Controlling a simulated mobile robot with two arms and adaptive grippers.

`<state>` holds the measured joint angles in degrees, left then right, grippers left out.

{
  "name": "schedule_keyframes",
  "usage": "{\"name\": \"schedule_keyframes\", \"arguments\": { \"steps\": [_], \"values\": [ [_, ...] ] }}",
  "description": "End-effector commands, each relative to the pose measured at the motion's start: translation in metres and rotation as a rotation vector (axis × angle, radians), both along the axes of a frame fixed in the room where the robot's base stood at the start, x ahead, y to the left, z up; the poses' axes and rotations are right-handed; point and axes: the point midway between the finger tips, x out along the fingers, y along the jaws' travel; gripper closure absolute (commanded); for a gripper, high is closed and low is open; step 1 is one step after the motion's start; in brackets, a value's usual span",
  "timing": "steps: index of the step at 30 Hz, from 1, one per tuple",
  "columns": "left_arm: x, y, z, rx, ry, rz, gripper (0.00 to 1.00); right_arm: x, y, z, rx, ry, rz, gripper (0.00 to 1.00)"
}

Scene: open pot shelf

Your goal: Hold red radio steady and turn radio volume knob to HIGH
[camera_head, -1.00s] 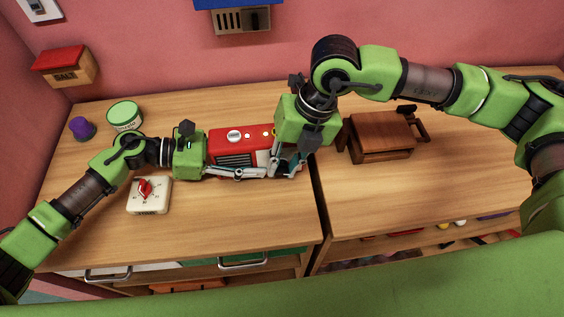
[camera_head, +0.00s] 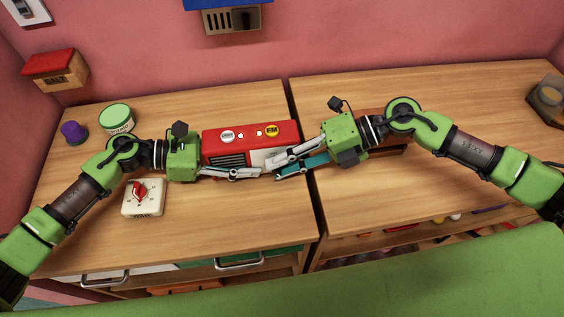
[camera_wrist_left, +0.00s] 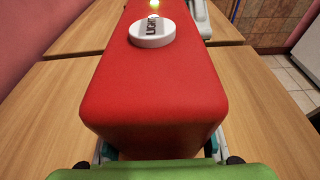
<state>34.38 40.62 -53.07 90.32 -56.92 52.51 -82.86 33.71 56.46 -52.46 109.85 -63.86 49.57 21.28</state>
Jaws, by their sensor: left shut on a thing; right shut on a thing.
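The red radio (camera_head: 258,130) stands near the back of the left counter, with a white round LIGHT button and a yellow FM button on top. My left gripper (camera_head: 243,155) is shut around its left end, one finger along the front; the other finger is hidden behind. The radio's red top fills the left wrist view (camera_wrist_left: 155,90). My right gripper (camera_head: 272,170) reaches in low from the right, its fingertips closed together at the right part of the radio's front. They cover the volume knob there, so its setting cannot be seen.
A white timer with a red dial (camera_head: 144,198) lies front left. A green tin (camera_head: 117,118), purple item (camera_head: 74,132) and salt box (camera_head: 57,75) are at the left. A brown wooden thing (camera_head: 385,148) is partly behind my right arm. The right counter is mostly clear.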

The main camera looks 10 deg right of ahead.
Motion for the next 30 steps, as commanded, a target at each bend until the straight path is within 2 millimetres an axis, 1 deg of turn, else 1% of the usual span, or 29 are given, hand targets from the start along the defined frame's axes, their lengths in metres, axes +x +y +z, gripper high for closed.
{"name": "schedule_keyframes", "arguments": {
  "steps": [1,9,22,23,24,30],
  "values": [
    [0.0004,-0.0010,0.0006,-0.002,-0.001,0.001,0.67,-0.0028,0.0013,-0.0020,0.021,0.007,0.004,1.00],
    [0.0004,-0.0011,0.0007,-0.002,-0.002,0.000,0.67,-0.0026,0.0007,-0.0020,0.080,0.002,0.004,1.00],
    [0.0005,-0.0012,0.0008,-0.003,-0.002,0.002,0.67,-0.0025,0.0006,-0.0021,0.085,0.000,0.005,1.00],
    [0.0006,-0.0012,0.0008,-0.003,-0.002,0.002,0.67,-0.0024,0.0006,-0.0021,0.085,0.000,0.004,0.72],
    [0.0006,-0.0011,0.0008,-0.003,-0.002,0.002,0.67,-0.0023,0.0005,-0.0020,0.085,0.000,0.004,0.62],
    [0.0003,-0.0010,0.0008,-0.002,-0.001,0.001,0.67,-0.0012,-0.0002,-0.0017,0.084,-0.002,0.002,0.62]
  ]
}}
